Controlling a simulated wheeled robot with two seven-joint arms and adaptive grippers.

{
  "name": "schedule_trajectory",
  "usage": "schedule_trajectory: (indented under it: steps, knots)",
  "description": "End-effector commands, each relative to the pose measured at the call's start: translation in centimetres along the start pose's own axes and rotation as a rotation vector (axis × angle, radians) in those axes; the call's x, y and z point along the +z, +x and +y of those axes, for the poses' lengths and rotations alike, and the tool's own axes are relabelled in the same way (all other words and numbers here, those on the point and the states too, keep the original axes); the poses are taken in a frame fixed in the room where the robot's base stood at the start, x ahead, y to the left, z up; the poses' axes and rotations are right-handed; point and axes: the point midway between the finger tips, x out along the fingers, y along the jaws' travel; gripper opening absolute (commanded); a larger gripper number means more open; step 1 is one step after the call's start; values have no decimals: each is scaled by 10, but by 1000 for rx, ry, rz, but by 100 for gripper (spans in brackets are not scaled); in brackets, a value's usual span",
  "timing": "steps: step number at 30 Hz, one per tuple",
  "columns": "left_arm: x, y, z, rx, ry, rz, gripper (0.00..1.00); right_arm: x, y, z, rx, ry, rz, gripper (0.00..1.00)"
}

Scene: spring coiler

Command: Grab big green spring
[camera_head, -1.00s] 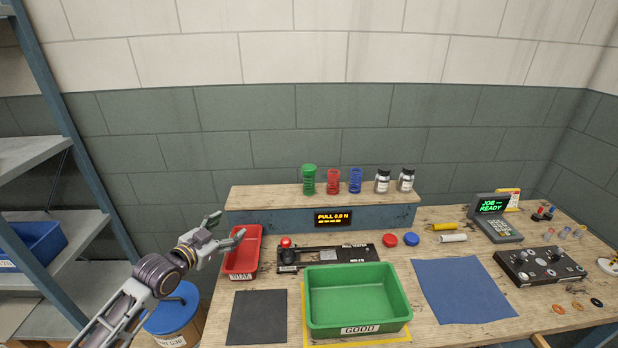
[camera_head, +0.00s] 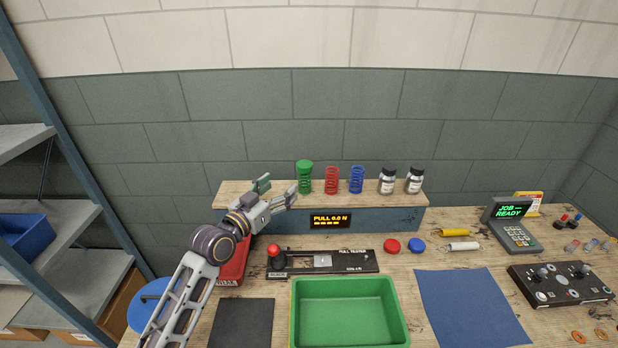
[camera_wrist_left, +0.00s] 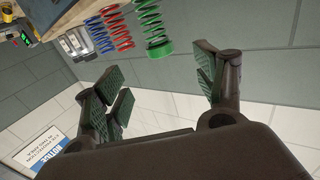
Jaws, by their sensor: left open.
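The big green spring (camera_head: 305,178) stands upright with a green cap at the left of a row on the raised wooden shelf. It also shows in the left wrist view (camera_wrist_left: 152,28), at the top, beyond the fingers and not between them. My left gripper (camera_head: 280,190) is open and empty, just left of the green spring and apart from it. Its spread fingers also show in the left wrist view (camera_wrist_left: 165,88). My right gripper is not in view.
A red spring (camera_head: 331,180), a blue spring (camera_head: 356,180) and two jars (camera_head: 387,182) stand right of the green spring.

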Motion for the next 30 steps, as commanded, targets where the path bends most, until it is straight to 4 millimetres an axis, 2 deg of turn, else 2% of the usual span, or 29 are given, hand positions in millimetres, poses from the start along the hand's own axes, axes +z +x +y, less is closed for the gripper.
schedule_trajectory:
  steps: [4,14,20,30]
  knots:
    - [-1,0,1,1,-5,4,71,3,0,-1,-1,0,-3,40]
    - [-1,2,1,0,-4,3,71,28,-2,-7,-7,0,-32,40]
    - [-2,15,1,0,-6,4,71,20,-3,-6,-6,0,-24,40]
    - [-2,49,1,0,-5,5,71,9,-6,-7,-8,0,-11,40]
